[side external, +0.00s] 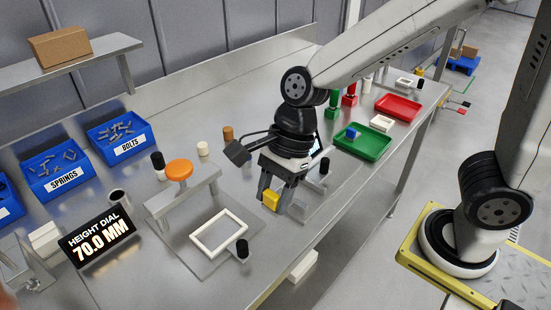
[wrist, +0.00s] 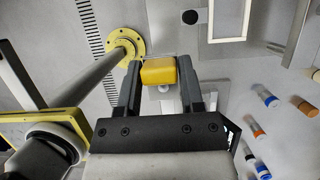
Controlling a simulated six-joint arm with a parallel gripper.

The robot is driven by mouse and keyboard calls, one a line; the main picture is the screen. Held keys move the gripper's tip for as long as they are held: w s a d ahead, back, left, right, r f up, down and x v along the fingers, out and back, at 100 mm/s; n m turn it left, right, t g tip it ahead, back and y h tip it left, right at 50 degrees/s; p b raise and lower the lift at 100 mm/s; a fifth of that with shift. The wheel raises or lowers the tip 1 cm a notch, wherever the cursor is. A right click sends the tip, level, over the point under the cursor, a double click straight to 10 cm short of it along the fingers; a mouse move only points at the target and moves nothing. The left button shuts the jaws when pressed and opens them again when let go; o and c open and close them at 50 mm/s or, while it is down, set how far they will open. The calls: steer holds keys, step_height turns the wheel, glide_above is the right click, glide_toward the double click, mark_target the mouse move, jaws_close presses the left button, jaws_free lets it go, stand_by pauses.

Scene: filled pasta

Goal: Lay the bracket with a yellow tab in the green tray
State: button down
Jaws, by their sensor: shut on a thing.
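My gripper (side external: 273,205) is above the bench in the side view, pointing down, shut on the yellow tab (side external: 270,200) of a bracket. In the wrist view the yellow tab (wrist: 160,72) sits between the two fingertips (wrist: 160,64). I cannot make out the rest of the bracket clearly. The green tray (side external: 372,148) lies on the bench to the right of and beyond my gripper, apart from it. A small blue-tabbed piece (side external: 353,132) lies in that tray.
A red tray (side external: 412,111) lies beyond the green one, with a white frame (side external: 382,123) between them. Left of my gripper are a white frame (side external: 218,232) on a plate, an orange-topped stand (side external: 179,170) and the height dial (side external: 97,240) reading 70.0 MM.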

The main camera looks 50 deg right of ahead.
mark_target(268, 196)
steer(key=shift+r, duration=2.05)
steer(key=w+d+f, duration=0.3)
steer(key=w+d, duration=0.2)
steer(key=d, duration=0.6)
steer(key=w+d+f, duration=0.2)
steer(key=w+d, duration=0.4)
steer(key=d, duration=0.5)
steer(key=s+d+f, duration=0.2)
steer(key=d, duration=0.6)
steer(key=s+d+f, duration=0.3)
steer(key=d, duration=0.5)
steer(key=s+d+f, duration=0.2)
steer(key=s+d, duration=0.1)
steer(key=d, duration=0.6)
steer(key=shift+s+f, duration=0.2)
steer(key=shift+f, duration=0.1)
steer(key=shift+f, duration=0.2)
steer(key=shift+f, duration=3)
